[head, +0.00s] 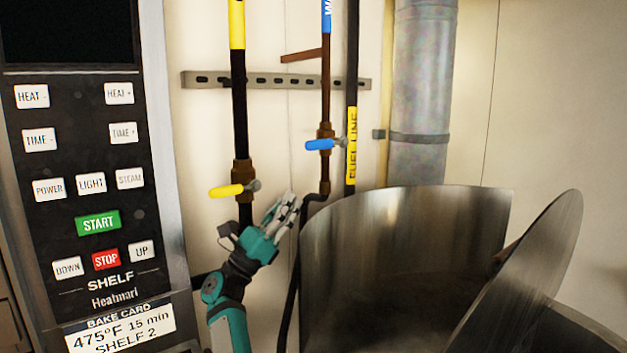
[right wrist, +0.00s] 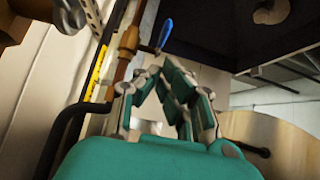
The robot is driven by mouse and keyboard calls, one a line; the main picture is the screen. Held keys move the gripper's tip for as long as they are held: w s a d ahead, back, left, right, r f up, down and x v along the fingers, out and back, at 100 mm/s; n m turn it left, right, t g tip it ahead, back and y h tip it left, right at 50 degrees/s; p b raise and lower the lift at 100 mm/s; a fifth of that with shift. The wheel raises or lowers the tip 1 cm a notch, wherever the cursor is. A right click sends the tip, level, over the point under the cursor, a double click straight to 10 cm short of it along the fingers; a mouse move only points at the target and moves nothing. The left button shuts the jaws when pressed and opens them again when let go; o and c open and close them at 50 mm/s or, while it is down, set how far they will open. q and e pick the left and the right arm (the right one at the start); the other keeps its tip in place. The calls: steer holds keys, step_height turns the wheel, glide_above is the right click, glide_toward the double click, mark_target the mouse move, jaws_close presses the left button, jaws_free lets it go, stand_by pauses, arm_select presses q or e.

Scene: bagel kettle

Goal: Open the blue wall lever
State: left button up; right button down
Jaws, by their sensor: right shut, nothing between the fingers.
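The blue wall lever (head: 320,145) sits on a brown valve on the wall pipe and lies sideways, pointing left of the pipe. It also shows in the right wrist view (right wrist: 165,35), beyond the fingertips. My right gripper (head: 288,203) is below and slightly left of the blue lever, apart from it. Its fingers are shut and hold nothing; in the right wrist view (right wrist: 158,72) the fingertips meet. My left gripper is not in view.
A yellow lever (head: 226,190) on another pipe is just left of my right gripper. A large metal kettle (head: 400,235) stands close on the right. An oven control panel (head: 85,130) is at the left. A black pipe with a yellow FUEL LINE label (head: 351,145) runs beside the blue lever.

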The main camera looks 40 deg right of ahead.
steer(key=p, duration=0.5)
glide_toward(329, 148)
steer(key=x, duration=0.4)
steer(key=shift+w+d+r, duration=0.15)
steer(key=shift+w+d, duration=0.25)
steer(key=shift+d, duration=0.35)
